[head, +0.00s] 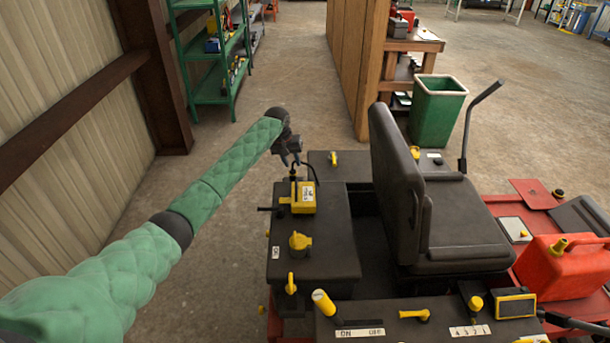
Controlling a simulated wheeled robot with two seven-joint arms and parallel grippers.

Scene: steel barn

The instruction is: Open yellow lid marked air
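A yellow lid (303,198) with a small white label sits on top of the dark box (335,240) on the left side of the machine. The label's letters are turned and too small to read for sure. A black cable or loop rises beside the lid. My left gripper (291,162) hangs just above and behind the lid, pointing down. Its two small dark fingertips look apart, with nothing clearly held between them. Whether they touch the black part below is unclear. My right gripper is out of view.
A yellow cap (300,241) and yellow levers stand nearby on the machine. A black seat (440,220) with a tall back rises to the right. A red fuel can (558,268) and a green bin (437,110) are farther right. Open floor lies left, before the barn wall.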

